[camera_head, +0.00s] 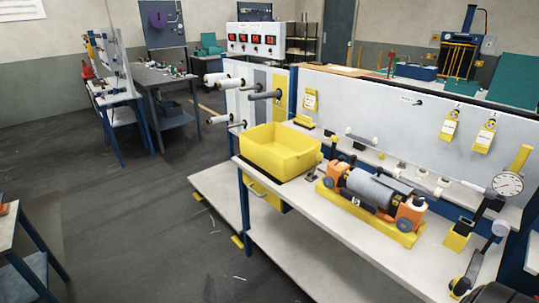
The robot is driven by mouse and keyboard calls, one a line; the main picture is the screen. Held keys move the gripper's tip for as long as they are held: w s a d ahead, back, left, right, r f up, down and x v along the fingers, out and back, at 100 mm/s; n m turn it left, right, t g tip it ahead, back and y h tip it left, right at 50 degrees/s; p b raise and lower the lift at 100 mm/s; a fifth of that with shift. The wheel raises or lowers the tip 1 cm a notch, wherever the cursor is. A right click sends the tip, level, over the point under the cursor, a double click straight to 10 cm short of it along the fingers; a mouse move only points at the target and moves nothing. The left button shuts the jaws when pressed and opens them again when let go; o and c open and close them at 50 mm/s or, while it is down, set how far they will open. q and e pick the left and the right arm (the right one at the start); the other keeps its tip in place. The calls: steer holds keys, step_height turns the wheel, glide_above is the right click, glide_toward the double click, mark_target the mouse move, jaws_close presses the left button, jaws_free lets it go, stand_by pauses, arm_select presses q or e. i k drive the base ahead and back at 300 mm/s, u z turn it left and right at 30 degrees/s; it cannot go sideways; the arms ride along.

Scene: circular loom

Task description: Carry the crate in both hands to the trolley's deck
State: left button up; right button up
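The yellow crate (279,158) is an open-topped bin. It sits at the left end of the long white workbench (290,187), with no gripper touching it. Its inside looks empty from here. Neither of my grippers is in view. I cannot identify the trolley for certain. A low pale platform (214,190) with yellow feet lies near the floor at the bench's left end and seems to run on under it. A blue-legged table or cart (10,222) is cut off at the left edge.
Right of the crate, an orange-and-grey roller machine (372,190) stands on a yellow base. A dial gauge (507,184) is farther right. Grey rollers (265,95) stick out behind the crate. A grey table (160,75) stands at the back left. The dark floor (110,220) at left is largely clear.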

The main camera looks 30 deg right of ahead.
mark_target(225, 193)
steer(key=u, duration=0.1)
steer(key=i, duration=2.65)
steer(key=z, duration=0.65)
